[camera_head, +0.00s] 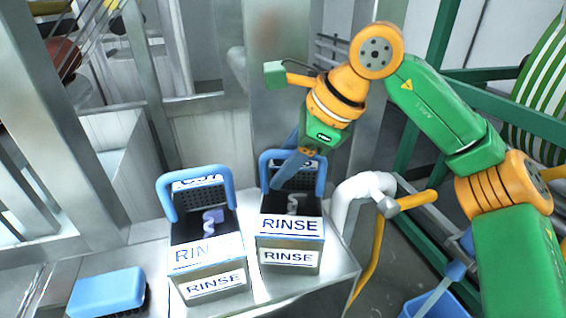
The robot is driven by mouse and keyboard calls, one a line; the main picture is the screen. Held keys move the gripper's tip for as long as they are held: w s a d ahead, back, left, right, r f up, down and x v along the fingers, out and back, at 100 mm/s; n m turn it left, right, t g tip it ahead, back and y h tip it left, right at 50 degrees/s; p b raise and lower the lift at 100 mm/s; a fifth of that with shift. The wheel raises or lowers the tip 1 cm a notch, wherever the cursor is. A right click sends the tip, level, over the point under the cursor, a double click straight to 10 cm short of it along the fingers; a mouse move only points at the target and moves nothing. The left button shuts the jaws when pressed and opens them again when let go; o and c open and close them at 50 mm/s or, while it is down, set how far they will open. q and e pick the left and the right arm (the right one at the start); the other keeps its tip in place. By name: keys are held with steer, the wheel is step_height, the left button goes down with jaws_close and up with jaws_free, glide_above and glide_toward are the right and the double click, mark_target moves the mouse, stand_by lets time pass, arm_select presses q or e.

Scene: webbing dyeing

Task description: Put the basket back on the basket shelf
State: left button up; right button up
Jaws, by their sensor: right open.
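Two metal baskets with blue handles and RINSE labels stand upright side by side: the left basket (208,254) and the right basket (290,240). Each holds a pale coiled piece, seen through the open top. Both rest on a metal shelf (255,290). My right gripper (288,176) points down at the right basket's blue handle, over its back part. It is open; its fingers overlap the handle in the picture, and I cannot tell whether they touch it. My left gripper is not in view.
A blue brush (107,292) lies at the front left. A white pipe (362,190) with a yellow lever stands just right of the shelf. A blue bin (437,303) is on the floor at lower right. Metal posts and green frame bars stand behind.

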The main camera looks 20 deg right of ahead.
steer(key=p+v, duration=0.1)
steer(key=v, duration=1.1)
steer(key=shift+p, duration=0.4)
steer(key=shift+w, duration=0.1)
